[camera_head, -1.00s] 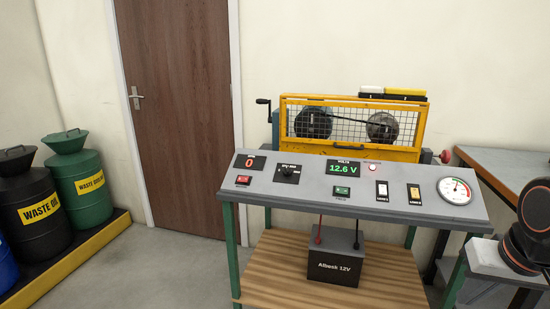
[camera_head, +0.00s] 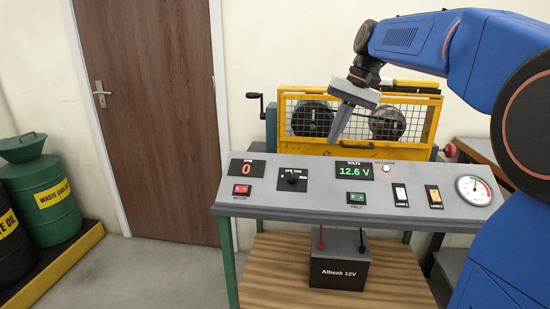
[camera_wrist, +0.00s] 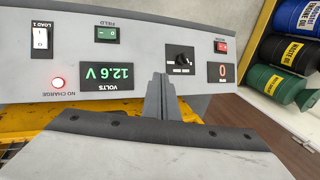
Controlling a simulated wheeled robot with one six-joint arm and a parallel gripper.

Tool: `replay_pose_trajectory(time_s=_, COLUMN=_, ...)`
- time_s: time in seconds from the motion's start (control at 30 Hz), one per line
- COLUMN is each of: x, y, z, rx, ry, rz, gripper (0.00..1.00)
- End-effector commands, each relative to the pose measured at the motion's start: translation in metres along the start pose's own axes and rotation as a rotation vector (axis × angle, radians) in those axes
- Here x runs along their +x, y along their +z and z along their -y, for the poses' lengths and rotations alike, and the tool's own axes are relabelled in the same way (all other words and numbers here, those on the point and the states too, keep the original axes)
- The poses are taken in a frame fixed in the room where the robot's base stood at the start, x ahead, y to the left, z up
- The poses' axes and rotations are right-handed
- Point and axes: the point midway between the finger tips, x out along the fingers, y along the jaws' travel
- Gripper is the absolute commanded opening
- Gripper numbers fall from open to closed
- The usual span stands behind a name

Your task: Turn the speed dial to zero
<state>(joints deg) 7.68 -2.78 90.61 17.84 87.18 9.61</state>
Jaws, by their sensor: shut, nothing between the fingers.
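The speed dial (camera_head: 292,179) is a black knob on the sloped grey panel (camera_head: 325,206), between the red zero readout (camera_head: 248,168) and the green 12.6 V display (camera_head: 354,171). In the wrist view the dial (camera_wrist: 180,60) shows upside down, just beyond my fingertips to the right. My gripper (camera_head: 336,138) is shut and empty above the back edge of the panel, right of the dial and apart from it. It also shows in the wrist view (camera_wrist: 158,80). The dial's exact pointer setting is too small to read surely.
A yellow mesh guard (camera_head: 362,120) with two pulleys stands behind the panel. A red motor switch (camera_head: 242,189), a green field switch (camera_head: 356,198), two load switches and a round gauge (camera_head: 473,190) share the panel. A battery (camera_head: 340,269) sits below.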

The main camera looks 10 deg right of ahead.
Motion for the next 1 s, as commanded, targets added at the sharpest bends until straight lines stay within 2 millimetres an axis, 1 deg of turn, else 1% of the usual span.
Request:
replay_pose_trajectory(time_s=0.03, x=-0.002, y=-0.007, z=0.002, rx=0.004, ry=-0.005, rz=0.005, gripper=0.0)
replay_pose_trajectory(time_s=0.1, x=-0.003, y=-0.013, z=0.004, rx=0.008, ry=-0.01, rz=0.012, gripper=0.0)
replay_pose_trajectory(time_s=0.23, x=-0.002, y=-0.017, z=0.005, rx=0.011, ry=-0.014, rz=0.018, gripper=0.0)
replay_pose_trajectory(time_s=0.33, x=0.006, y=-0.016, z=0.005, rx=0.011, ry=-0.014, rz=0.018, gripper=0.0)
replay_pose_trajectory(time_s=0.47, x=0.025, y=-0.015, z=0.005, rx=0.011, ry=-0.013, rz=0.019, gripper=0.0)
replay_pose_trajectory(time_s=0.87, x=0.096, y=-0.014, z=0.006, rx=0.011, ry=-0.013, rz=0.02, gripper=0.0)
replay_pose_trajectory(time_s=0.9, x=0.1, y=-0.013, z=0.009, rx=0.01, ry=-0.013, rz=0.019, gripper=0.0)
replay_pose_trajectory(time_s=1.0, x=0.105, y=-0.007, z=0.021, rx=0.008, ry=-0.013, rz=0.018, gripper=0.0)
